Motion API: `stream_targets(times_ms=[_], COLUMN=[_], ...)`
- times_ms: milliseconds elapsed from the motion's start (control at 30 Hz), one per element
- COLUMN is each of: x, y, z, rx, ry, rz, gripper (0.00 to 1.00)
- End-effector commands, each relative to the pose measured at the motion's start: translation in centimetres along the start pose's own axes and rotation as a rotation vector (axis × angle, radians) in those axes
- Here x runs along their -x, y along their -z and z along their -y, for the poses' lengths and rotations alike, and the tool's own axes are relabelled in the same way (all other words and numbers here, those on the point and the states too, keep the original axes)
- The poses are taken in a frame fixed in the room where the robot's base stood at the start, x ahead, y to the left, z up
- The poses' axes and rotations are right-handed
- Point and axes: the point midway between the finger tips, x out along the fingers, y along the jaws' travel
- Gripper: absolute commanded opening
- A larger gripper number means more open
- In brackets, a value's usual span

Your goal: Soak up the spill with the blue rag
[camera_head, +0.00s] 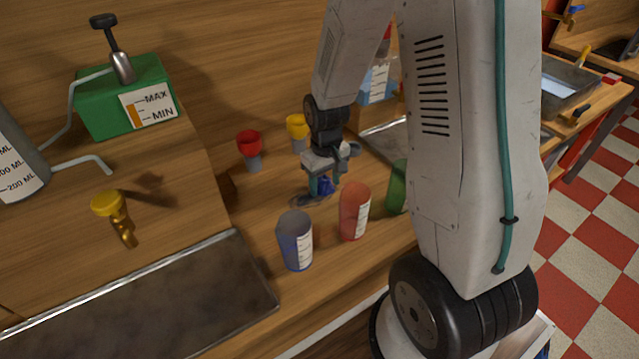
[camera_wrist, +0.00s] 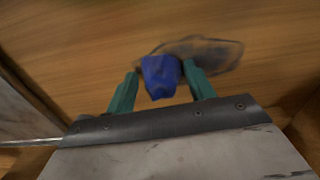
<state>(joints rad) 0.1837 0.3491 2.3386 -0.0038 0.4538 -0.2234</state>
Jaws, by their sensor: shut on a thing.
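The blue rag (camera_wrist: 161,76) is pinched between the two teal fingers of my gripper (camera_wrist: 162,86) in the wrist view. In the head view my gripper (camera_head: 322,186) points down at the wooden counter, with the rag (camera_head: 326,187) bunched at its fingertips. The spill (camera_wrist: 215,54) is a dark, thin wet patch on the wood, partly hidden behind the rag and the right finger. It also shows in the head view (camera_head: 303,200), at and left of the fingertips. I cannot tell whether the rag touches it.
A blue cup (camera_head: 295,240), a red cup (camera_head: 354,211) and a green cup (camera_head: 397,188) stand close in front of my gripper. A red funnel-like piece (camera_head: 250,146) and a yellow one (camera_head: 297,130) stand behind. A metal tray (camera_head: 150,295) lies front left.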

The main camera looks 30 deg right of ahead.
Motion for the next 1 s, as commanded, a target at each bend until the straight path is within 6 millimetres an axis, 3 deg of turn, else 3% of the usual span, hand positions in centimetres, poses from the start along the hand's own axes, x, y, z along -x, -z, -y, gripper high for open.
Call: stream_targets(times_ms=[500,667,1000], x=[-0.2,-0.1,0.1], y=[-0.2,-0.2,0.0], z=[-3.3,-3.1,-0.3], rx=[-0.002,0.000,0.002], ry=[0.000,0.000,0.000], rz=[0.000,0.000,0.000], gripper=[0.35,0.35,0.35])
